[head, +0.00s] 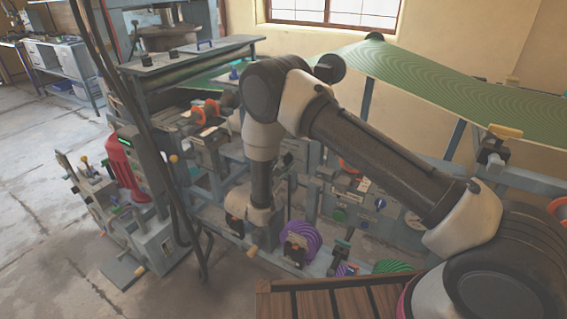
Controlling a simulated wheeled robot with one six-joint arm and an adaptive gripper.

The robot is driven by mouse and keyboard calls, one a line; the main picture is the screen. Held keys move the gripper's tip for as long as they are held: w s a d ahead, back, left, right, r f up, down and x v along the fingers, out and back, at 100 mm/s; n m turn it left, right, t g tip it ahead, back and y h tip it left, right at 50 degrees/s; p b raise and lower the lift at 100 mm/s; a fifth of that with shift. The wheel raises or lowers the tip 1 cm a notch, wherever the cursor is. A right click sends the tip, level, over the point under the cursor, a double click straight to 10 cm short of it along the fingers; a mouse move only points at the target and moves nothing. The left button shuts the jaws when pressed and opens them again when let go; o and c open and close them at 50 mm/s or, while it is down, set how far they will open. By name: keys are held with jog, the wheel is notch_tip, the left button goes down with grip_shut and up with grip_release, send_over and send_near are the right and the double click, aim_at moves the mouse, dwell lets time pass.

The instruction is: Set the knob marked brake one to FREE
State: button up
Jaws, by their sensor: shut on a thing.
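My arm reaches over the press and bends down to its front. My gripper (238,223) is a small dark shape at the wrist, low at the press's front rail. It is shut on a small knob there, mostly hidden by the fingers and wrist. I cannot read a brake one label or a FREE mark, or tell which way the knob points. A similar dark brake unit (297,246) with a light-coloured part sits to the right, in front of a purple roll (305,235).
A green striped web (430,85) runs across the upper right. A panel with green and blue buttons (352,207) stands right of my wrist. A red cylinder (122,160) and grey control box stand left. Dark cables (165,170) hang left of my wrist. The left floor is open.

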jog(key=n, duration=1.1)
jog(key=shift+n, duration=0.3)
dwell(0.5)
jog(key=o, duration=1)
jog(key=v, duration=1.2)
